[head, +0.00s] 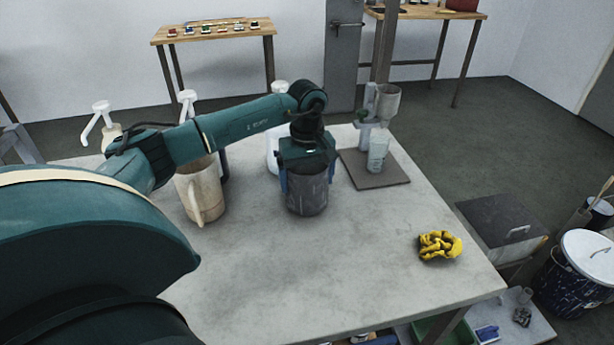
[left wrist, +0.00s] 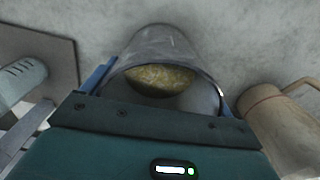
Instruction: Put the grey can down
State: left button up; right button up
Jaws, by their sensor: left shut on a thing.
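The grey can (head: 307,196) is a dark, open-topped cylinder over the middle of the worktable (head: 300,290). My left gripper (head: 306,175) comes down on it from above and is shut on its sides, with blue fingers at its left and right. In the left wrist view the grey can (left wrist: 165,50) shows between the fingers, with something yellowish inside it. It looks upright; I cannot tell whether its base touches the table. My right gripper is not in view.
A beige jug (head: 202,190) stands left of the can, with white pump bottles (head: 188,105) behind. Right of the can is a dark mat (head: 377,182) with a dispenser and a pale cup (head: 378,155). The table's front is clear.

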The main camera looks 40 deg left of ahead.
pick_arm(q)
jog(key=shift+f, duration=0.25)
jog(key=shift+f, duration=0.2)
jog(key=o, duration=1.2)
jog(key=shift+c, duration=0.2)
notch_tip(320, 180, up, 12)
jog(key=b, duration=0.1)
jog(key=shift+r, duration=0.2)
jog(key=shift+d+f, duration=0.1)
